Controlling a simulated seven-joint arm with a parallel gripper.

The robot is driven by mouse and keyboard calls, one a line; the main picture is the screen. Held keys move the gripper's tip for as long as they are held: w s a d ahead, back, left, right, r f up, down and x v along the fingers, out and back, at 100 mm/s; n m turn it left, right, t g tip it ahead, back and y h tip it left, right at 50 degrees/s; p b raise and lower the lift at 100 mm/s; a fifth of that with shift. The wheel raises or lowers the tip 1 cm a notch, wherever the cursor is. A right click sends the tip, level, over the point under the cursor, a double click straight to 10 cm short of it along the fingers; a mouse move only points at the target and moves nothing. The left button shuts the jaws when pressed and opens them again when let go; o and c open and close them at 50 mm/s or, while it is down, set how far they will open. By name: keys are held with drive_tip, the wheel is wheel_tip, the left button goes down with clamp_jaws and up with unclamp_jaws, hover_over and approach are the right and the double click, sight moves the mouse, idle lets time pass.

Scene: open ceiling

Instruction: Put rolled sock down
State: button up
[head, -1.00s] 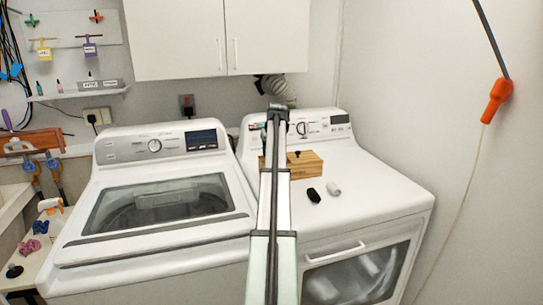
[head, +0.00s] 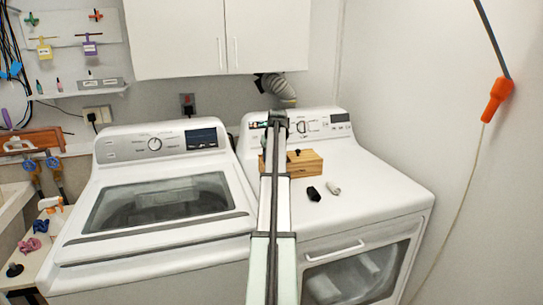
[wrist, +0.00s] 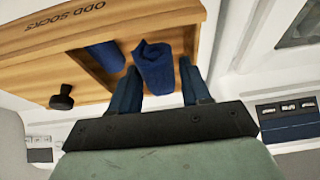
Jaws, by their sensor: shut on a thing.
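A dark blue rolled sock (wrist: 153,66) sits between the fingers of my gripper (wrist: 157,82) in the wrist view, and the gripper is shut on it. Behind it is a wooden box (wrist: 165,22) marked ODD SOCKS, lettering upside down. Another blue thing (wrist: 104,56) shows in the box's opening, to the left of the held sock. I cannot tell whether the held sock touches the box. In the head view the box (head: 306,164) stands on the right-hand machine, and my own arm hides the gripper and held sock.
A black knob (wrist: 62,97) is on the box. A black item (head: 313,194) and a small white roll (head: 333,188) lie in front of it on the dryer top (head: 380,190). The dryer top to their right is clear. A washer (head: 155,200) stands to the left.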

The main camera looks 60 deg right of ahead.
drive_tip(key=o, duration=1)
drive_tip(key=shift+r, duration=0.6)
drive_tip(key=v, duration=1.2)
drive_tip(key=shift+r, duration=0.1)
drive_tip(key=shift+w, duration=0.15)
